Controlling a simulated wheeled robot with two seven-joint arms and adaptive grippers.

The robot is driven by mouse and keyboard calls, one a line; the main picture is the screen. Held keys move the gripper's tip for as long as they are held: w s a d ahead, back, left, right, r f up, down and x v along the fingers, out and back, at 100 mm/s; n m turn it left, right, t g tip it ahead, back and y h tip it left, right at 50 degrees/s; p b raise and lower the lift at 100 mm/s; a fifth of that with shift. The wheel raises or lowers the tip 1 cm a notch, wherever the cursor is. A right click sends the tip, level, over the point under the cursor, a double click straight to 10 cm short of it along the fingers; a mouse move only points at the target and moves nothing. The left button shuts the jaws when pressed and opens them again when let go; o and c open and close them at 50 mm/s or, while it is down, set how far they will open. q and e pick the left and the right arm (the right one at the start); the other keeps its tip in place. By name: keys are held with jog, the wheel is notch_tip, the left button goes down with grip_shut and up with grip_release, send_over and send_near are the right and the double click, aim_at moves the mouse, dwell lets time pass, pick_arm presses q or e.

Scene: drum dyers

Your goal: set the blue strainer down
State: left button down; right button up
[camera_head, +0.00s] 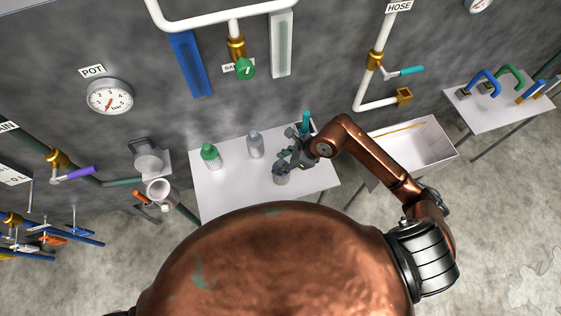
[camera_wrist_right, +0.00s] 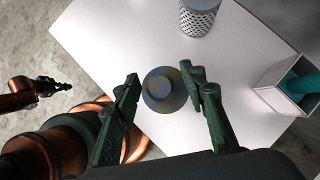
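The blue strainer (camera_head: 281,177) is a small grey cylinder under my right gripper (camera_head: 290,163) in the head view. In the right wrist view I see the strainer (camera_wrist_right: 163,90) end-on, round, with a bluish middle. The two fingers of my right gripper (camera_wrist_right: 161,78) stand on either side of it and close in on it. The strainer is at or just above the white table (camera_head: 235,198); I cannot tell whether its base touches. My left gripper (camera_wrist_right: 52,87) shows small at the left of the wrist view; its fingers are too small to read.
A green-topped container (camera_head: 210,155) and a grey-topped one (camera_head: 255,145) stand on the table to the left. A perforated cylinder (camera_wrist_right: 198,18) shows in the wrist view. A white box (camera_wrist_right: 290,90) holds something teal. A white trough (camera_head: 420,145) is at the right.

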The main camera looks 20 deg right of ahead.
jog(key=v, duration=1.2)
